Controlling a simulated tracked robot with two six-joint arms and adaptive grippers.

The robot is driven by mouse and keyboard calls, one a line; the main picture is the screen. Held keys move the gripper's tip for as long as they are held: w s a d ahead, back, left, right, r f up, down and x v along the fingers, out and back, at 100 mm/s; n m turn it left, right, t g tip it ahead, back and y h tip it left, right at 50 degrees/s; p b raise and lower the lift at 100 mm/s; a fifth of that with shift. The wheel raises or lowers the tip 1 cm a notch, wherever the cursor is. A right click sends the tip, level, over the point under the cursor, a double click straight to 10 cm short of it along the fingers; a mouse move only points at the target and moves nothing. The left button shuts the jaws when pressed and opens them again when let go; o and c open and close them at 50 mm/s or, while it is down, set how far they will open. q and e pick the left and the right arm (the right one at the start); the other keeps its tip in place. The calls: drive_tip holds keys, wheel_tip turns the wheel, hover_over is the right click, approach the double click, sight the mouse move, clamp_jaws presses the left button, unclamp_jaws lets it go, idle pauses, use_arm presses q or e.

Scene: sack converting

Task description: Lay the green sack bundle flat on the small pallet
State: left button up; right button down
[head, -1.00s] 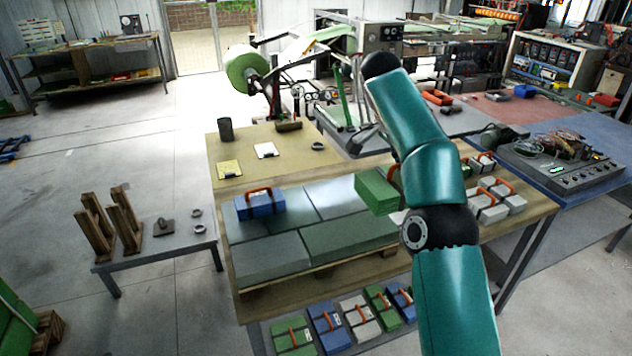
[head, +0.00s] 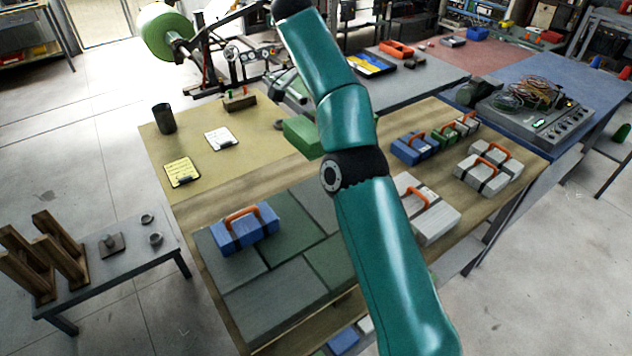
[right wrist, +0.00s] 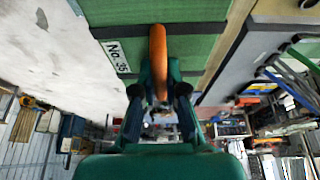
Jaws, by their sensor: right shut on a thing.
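The green sack bundle (head: 302,135) is in the air over the far part of the wooden table, partly hidden behind my right arm in the head view. In the right wrist view the green bundle (right wrist: 195,50) fills the top, with a dark strap and a white number label. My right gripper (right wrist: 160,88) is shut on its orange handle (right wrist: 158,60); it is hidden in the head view. The small pallet (head: 275,292) on the near part of the table carries a flat grey-green layer. A blue bundle (head: 244,230) with an orange handle lies on its far left part. My left gripper is out of view.
Grey-white bundles (head: 428,212) and a smaller blue one (head: 412,148) lie on the table right of my arm. The layer right of the blue bundle looks bare.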

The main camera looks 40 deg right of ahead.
drive_tip(key=f+b, duration=0.4)
drive_tip(key=f, duration=0.1)
drive_tip(key=f+b, duration=0.2)
drive_tip(key=shift+w+f, duration=0.3)
drive_tip(key=shift+f, duration=0.05)
drive_tip(key=shift+f+b, duration=1.35)
drive_tip(key=shift+f, duration=4.65)
drive_tip(key=shift+f, duration=0.1)
drive_tip(key=c, duration=1.2)
unclamp_jaws()
